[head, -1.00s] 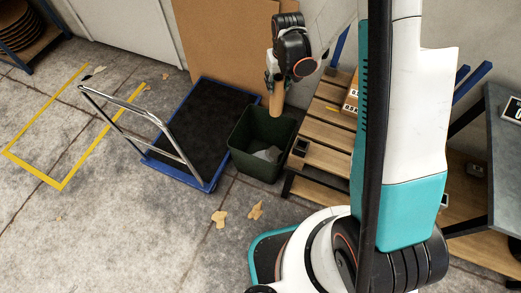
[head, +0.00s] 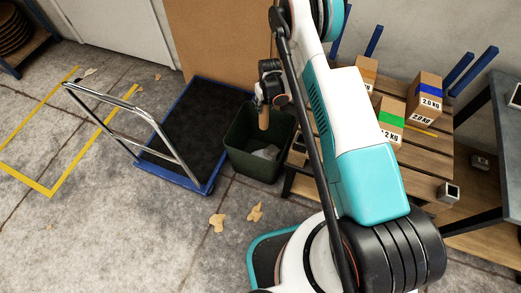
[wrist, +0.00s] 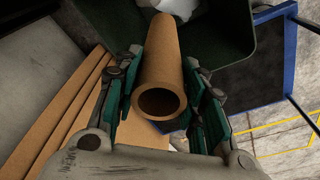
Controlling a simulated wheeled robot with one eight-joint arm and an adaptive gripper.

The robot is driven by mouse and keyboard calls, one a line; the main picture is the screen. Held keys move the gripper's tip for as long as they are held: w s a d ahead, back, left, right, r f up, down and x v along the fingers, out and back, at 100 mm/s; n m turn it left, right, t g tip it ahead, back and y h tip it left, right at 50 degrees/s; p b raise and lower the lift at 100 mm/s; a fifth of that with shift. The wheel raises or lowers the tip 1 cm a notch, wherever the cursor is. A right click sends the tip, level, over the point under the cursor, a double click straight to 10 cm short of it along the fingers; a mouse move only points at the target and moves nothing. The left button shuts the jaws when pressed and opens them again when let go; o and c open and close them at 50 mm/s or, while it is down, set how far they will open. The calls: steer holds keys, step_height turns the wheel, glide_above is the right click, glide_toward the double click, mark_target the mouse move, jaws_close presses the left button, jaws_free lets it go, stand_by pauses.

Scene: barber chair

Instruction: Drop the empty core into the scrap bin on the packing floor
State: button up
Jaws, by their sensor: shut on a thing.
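My gripper (head: 263,104) is shut on the empty core (head: 264,119), a brown cardboard tube that hangs upright below the fingers. In the wrist view, my gripper (wrist: 165,110) has its green-padded fingers on both sides of the core (wrist: 162,62), and the tube's open near end shows. The scrap bin (head: 247,165) is a dark green open box on the floor with pale crumpled scrap inside. In the head view the core's lower end appears over the bin's opening. The bin (wrist: 228,35) also lies beyond the core's far end in the wrist view.
A blue-edged platform trolley (head: 186,135) stands left of the bin. A slatted wooden bench (head: 400,170) with several labelled boxes is to the right. A large cardboard sheet (head: 225,45) leans on the wall behind. Paper scraps (head: 217,222) lie on the floor in front.

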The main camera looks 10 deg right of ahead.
steer(key=shift+f+b, duration=1.05)
steer(key=shift+f, duration=1.85)
steer(key=o, duration=1.2)
steer(key=shift+r, duration=0.1)
steer(key=r, duration=0.4)
steer(key=s+r, duration=0.1)
steer(key=r, duration=0.6)
steer(key=shift+s+d+r, duration=0.2)
steer(key=shift+s+r, duration=0.15)
